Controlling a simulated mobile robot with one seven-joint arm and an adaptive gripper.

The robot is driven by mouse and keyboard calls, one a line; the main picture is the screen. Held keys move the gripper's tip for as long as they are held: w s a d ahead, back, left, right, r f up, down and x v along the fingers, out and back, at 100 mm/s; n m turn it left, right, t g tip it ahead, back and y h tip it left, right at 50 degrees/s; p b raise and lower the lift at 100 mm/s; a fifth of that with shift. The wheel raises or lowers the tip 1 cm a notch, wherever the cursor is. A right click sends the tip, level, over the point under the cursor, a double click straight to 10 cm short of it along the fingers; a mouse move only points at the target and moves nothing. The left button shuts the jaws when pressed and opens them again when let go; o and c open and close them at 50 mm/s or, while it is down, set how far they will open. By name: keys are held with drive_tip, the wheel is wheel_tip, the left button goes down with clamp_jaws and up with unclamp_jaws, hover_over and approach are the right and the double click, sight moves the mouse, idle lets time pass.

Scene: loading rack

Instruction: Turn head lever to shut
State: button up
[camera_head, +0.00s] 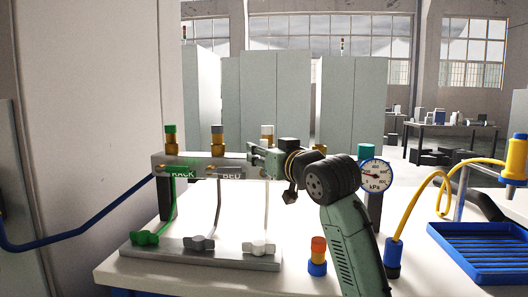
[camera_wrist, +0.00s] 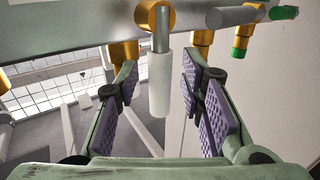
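The rack's manifold bar (camera_head: 200,163) carries valves with green, grey and white caps, from left to right. The labels RACK and BED are readable; any label at the white-capped valve (camera_head: 267,132) is hidden behind my gripper (camera_head: 258,155). In the wrist view a lever with a white sleeve (camera_wrist: 159,85) extends down the picture from a brass valve body (camera_wrist: 155,15). I take it for the head lever. My gripper (camera_wrist: 158,92) is open, with purple pads on both sides of the white sleeve and visible gaps to it.
A grey lever (camera_wrist: 235,16) and a green lever end (camera_wrist: 284,13) lie to the right in the wrist view. A pressure gauge (camera_head: 375,175), an orange-capped fitting (camera_head: 317,255), a yellow hose (camera_head: 428,200) and a blue tray (camera_head: 485,245) stand right of the rack.

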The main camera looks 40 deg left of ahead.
clamp_jaws()
idle(0.4)
